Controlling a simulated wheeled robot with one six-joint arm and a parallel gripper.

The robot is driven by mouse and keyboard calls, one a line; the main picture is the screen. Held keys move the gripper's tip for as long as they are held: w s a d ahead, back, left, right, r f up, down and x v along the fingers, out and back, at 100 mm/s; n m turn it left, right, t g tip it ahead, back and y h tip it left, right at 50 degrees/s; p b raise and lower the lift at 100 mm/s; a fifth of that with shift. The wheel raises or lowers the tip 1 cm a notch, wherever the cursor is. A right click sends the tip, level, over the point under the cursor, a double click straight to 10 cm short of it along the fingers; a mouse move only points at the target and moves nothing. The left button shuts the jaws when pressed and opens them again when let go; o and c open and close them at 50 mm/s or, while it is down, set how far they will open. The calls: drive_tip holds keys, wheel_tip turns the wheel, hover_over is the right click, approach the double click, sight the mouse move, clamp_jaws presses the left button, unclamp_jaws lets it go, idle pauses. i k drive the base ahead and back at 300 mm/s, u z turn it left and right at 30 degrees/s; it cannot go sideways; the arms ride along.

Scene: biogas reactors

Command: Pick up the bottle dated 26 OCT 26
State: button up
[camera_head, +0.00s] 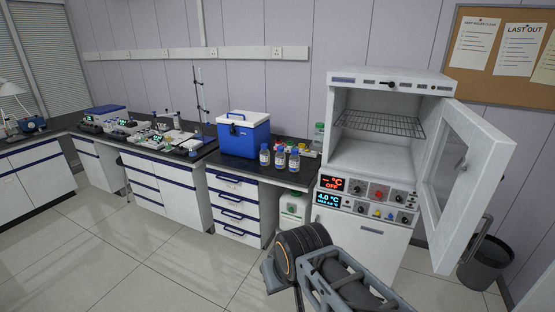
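Part of my arm shows at the bottom centre, below and apart from the bottles. I cannot make out my gripper's fingers in this view.
A blue cool box (243,136) with a white lid stands behind the bottles. A larger green-capped bottle (319,137) is at the bench's right end. The white oven (375,160) on the right has its door (462,180) swung open. Open floor (150,255) lies front left.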

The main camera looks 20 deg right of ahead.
sight(280, 157)
drive_tip(key=u, duration=0.45)
drive_tip(key=i, duration=2.8)
drive_tip(key=z, duration=0.95)
drive_tip(key=i, duration=0.65)
drive_tip(key=z, duration=0.35)
